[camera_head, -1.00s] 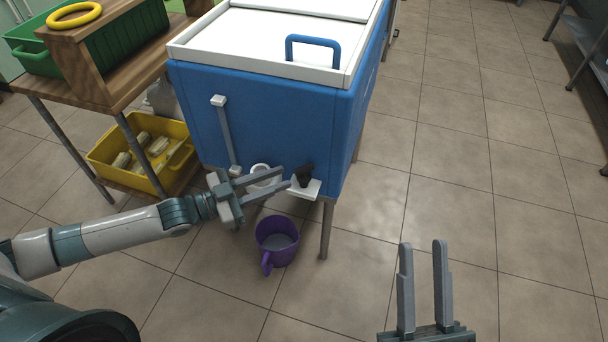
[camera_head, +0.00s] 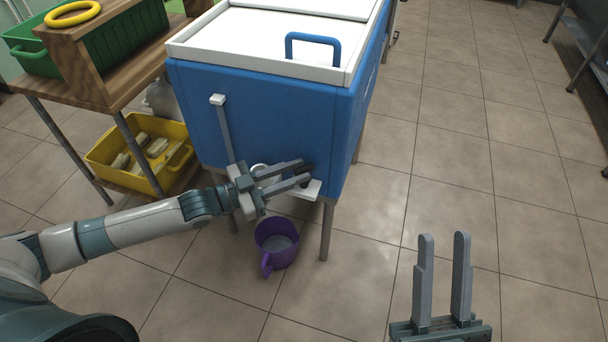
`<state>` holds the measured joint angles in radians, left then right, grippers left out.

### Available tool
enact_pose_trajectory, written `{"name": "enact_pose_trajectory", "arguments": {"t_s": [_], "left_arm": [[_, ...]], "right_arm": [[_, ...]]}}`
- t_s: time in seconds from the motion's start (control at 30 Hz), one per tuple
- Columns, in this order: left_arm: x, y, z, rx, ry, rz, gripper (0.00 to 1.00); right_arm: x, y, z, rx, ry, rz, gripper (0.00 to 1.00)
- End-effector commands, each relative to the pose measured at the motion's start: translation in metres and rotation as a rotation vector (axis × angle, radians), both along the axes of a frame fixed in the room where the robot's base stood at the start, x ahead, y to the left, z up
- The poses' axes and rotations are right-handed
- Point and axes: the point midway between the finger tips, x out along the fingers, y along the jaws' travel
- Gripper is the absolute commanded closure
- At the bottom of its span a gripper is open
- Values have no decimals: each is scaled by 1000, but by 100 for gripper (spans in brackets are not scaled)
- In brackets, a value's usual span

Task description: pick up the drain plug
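The drain plug (camera_head: 306,168) is a small black piece on a white ledge (camera_head: 312,190) at the lower front of the blue chest. My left gripper (camera_head: 303,172) is open, its fingers pointing right, with the tips at the plug. The fingers hide part of the plug; I cannot tell whether they touch it. My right gripper (camera_head: 443,237) is open and empty, above the floor at the lower right, away from the chest.
The blue chest (camera_head: 270,125) has a white lid with a blue handle. A wooden table with a yellow bin (camera_head: 150,183) stands at left.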

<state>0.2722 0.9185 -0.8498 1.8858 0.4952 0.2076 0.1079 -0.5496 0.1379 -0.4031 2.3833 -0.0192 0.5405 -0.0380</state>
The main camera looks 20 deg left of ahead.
Motion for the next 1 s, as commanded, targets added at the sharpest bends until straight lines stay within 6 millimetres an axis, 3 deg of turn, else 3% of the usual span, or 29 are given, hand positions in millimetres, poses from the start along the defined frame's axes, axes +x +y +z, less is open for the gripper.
{"name": "enact_pose_trajectory", "arguments": {"t_s": [0.07,0.17,0.6,0.87,1.0], "left_arm": [[0,0,0,0,0,0,79],[0,0,0,0,0,0,100],[0,0,2,0,0,0,100],[0,0,23,0,-1,-1,100],[0,0,47,-1,-2,0,100]], "right_arm": [[0,0,-1,-2,2,1,69],[0,0,-1,-3,3,2,69],[0,1,0,-5,2,4,69],[3,6,-1,-19,46,10,69],[-5,19,-30,-52,186,42,69]]}}
